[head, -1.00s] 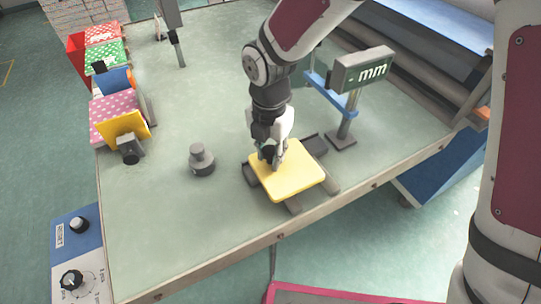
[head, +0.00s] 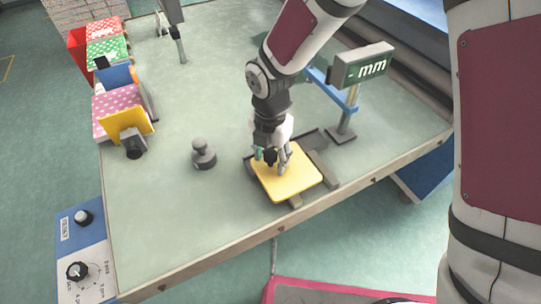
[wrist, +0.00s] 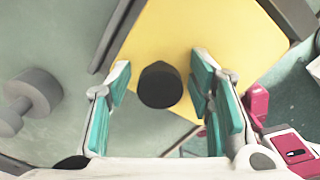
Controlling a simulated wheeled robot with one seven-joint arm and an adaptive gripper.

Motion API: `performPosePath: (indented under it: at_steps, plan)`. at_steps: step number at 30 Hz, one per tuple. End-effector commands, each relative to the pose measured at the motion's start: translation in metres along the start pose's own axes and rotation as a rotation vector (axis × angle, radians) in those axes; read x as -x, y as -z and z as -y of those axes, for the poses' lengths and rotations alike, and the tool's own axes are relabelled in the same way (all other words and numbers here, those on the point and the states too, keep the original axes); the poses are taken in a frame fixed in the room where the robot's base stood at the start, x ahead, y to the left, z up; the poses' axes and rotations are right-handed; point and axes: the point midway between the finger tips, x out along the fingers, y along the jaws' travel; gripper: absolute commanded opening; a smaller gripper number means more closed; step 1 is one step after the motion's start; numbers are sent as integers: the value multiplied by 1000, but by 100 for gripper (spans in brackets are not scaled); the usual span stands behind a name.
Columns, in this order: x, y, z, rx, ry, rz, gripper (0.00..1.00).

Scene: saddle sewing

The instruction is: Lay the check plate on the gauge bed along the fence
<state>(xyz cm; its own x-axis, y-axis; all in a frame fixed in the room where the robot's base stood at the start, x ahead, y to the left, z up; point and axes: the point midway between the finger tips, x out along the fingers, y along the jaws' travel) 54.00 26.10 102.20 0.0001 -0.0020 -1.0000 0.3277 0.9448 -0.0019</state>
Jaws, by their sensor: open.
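The check plate is a yellow square plate (head: 290,182) with rounded corners. It lies on the dark gauge bed (head: 319,160), whose bars stick out past its edges. In the wrist view a dark raised bar (wrist: 112,38) runs close along the plate's left edge; I cannot tell whether they touch. A black round knob (wrist: 160,85) stands on the plate (wrist: 185,35). My gripper (head: 271,160) is low over the plate. It is open, with its teal-padded fingers (wrist: 165,103) on either side of the knob and gaps between.
A grey knobbed weight (head: 204,155) stands left of the bed. The table's left middle is clear.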

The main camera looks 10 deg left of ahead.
Motion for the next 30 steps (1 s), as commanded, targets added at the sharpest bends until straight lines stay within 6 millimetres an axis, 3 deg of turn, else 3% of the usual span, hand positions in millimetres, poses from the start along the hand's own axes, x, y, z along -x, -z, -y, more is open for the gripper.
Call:
performPosePath:
  at_steps: [8,21,30]
  plan:
    - [21,-2,-1,-2,-5,3,48]
    - [105,-2,-1,-1,-3,3,48]
    - [123,0,0,0,0,0,48]
